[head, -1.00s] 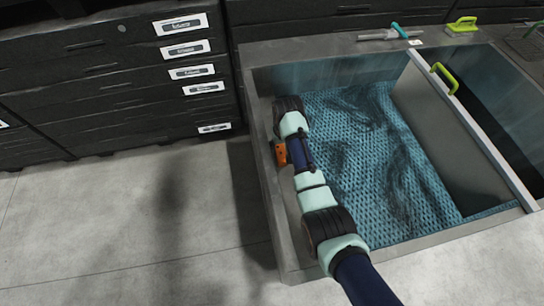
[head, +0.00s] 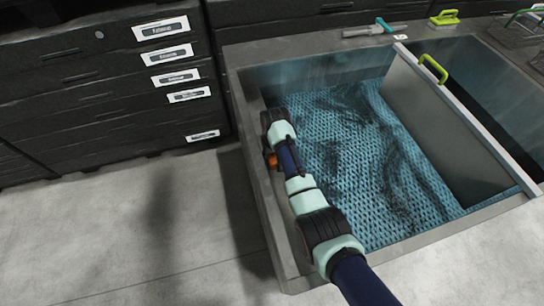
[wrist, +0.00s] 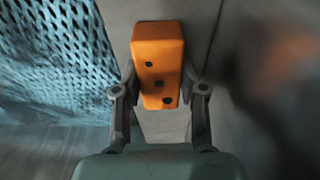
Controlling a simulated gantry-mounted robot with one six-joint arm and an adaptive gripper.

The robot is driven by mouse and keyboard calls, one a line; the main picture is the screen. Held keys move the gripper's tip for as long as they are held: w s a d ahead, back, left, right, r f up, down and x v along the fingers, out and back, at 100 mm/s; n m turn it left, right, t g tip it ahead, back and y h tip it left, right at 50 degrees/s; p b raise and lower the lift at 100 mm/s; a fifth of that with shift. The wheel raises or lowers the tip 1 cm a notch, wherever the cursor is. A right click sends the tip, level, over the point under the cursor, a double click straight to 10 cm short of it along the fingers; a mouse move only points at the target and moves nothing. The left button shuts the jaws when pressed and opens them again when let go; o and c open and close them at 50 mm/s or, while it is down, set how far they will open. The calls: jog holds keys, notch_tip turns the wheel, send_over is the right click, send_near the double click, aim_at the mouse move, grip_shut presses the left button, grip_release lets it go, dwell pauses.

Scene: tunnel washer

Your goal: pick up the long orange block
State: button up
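The long orange block (wrist: 158,62), with several dark holes in its face, lies between the two fingers of my gripper (wrist: 160,78) in the wrist view. One finger is close along each side of it. Whether the fingers press on it or leave a thin gap cannot be told. The block extends past the fingertips. In the head view a small part of the block (head: 271,160) shows at the left of my arm, over the left rim of the tub. My arm hides the rest of it and my fingers there.
The grey tub (head: 262,215) has a blue perforated floor (head: 345,200) and a divider (head: 440,125) with a green handle (head: 432,68). A teal-handled tool (head: 375,31) and a green-handled item (head: 445,19) lie on the back rim. Black drawers (head: 90,95) stand left; the floor before them is clear.

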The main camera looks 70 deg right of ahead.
jog(key=shift+c, duration=0.7)
notch_tip(320, 180, up, 20)
jog(key=p, duration=0.9)
